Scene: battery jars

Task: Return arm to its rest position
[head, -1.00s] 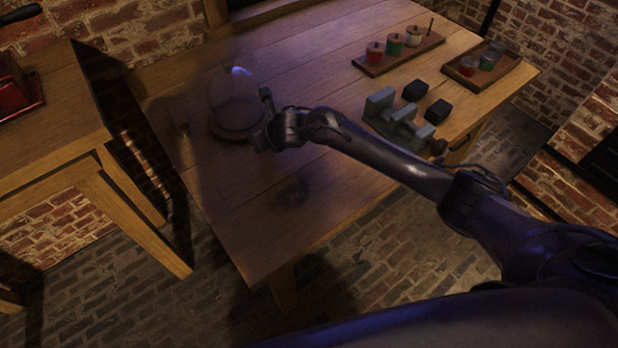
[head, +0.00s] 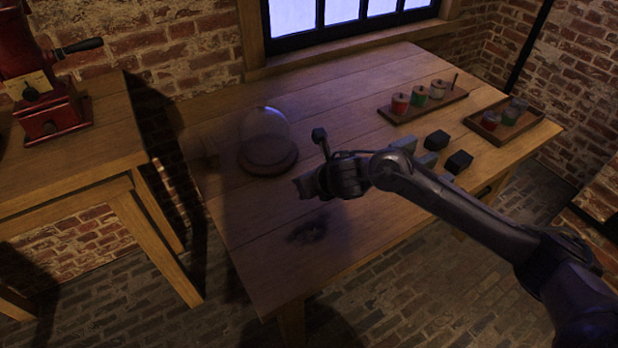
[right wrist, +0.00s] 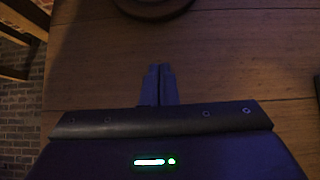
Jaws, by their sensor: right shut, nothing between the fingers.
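My right arm comes in from the right in the head view and reaches over the wooden table (head: 290,265). My right gripper (head: 303,186) is just in front of and to the right of a glass dome on a round wooden base (head: 267,158), apart from it. In the right wrist view the two fingers (right wrist: 159,84) are together, with nothing between them, above bare table boards. The edge of the dark round base (right wrist: 152,8) shows at the top there. My left gripper is not in view.
A tray with several lidded jars (head: 424,106) and a second tray with jars (head: 507,120) stand at the back right. Dark blocks (head: 459,162) and a grey vise-like stand (head: 428,160) sit partly behind my arm. A red machine (head: 45,95) stands on the left table.

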